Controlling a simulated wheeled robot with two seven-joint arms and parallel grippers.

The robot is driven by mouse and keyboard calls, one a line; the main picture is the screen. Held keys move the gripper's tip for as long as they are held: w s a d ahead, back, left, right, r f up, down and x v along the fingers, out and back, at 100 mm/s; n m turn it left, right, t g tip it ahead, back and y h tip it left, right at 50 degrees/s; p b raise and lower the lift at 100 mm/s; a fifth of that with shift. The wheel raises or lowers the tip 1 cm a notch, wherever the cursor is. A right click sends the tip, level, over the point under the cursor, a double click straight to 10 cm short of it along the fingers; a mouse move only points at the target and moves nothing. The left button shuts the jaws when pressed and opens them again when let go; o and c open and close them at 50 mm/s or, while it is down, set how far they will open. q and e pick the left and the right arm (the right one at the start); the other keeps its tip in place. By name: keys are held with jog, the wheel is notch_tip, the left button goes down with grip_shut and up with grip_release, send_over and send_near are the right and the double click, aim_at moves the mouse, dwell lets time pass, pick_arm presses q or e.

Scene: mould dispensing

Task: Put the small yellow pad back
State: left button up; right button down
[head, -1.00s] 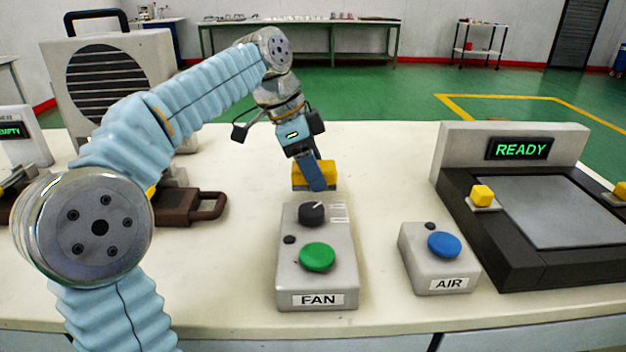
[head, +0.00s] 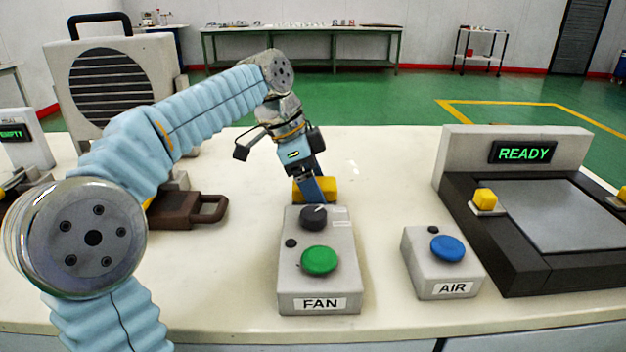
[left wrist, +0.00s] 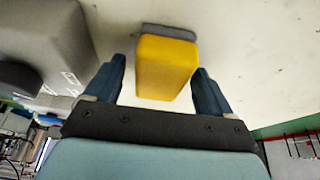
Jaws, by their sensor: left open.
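The small yellow pad (head: 328,187) is a yellow block on the white table just behind the FAN box, partly covered by my gripper and the box. In the left wrist view the yellow pad (left wrist: 166,68) has a thin grey plate at its far end. My left gripper (head: 314,192) reaches down to the pad. Its two fingers (left wrist: 163,85) are open on either side of the pad, with a gap on each side in the left wrist view. My right gripper is not in view.
The FAN box (head: 319,285) with a black knob and green button stands in front of the pad. The AIR box (head: 441,272) and a press reading READY (head: 514,270) are at right. A brown handled mould (head: 180,210) lies left. The table behind the pad is clear.

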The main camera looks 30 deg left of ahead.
pick_arm(q)
jog(key=shift+r, duration=0.35)
jog(key=p+v, duration=0.3)
jog(key=v, duration=0.8)
jog(key=shift+r, duration=0.3)
jog(key=shift+s+a, duration=0.1)
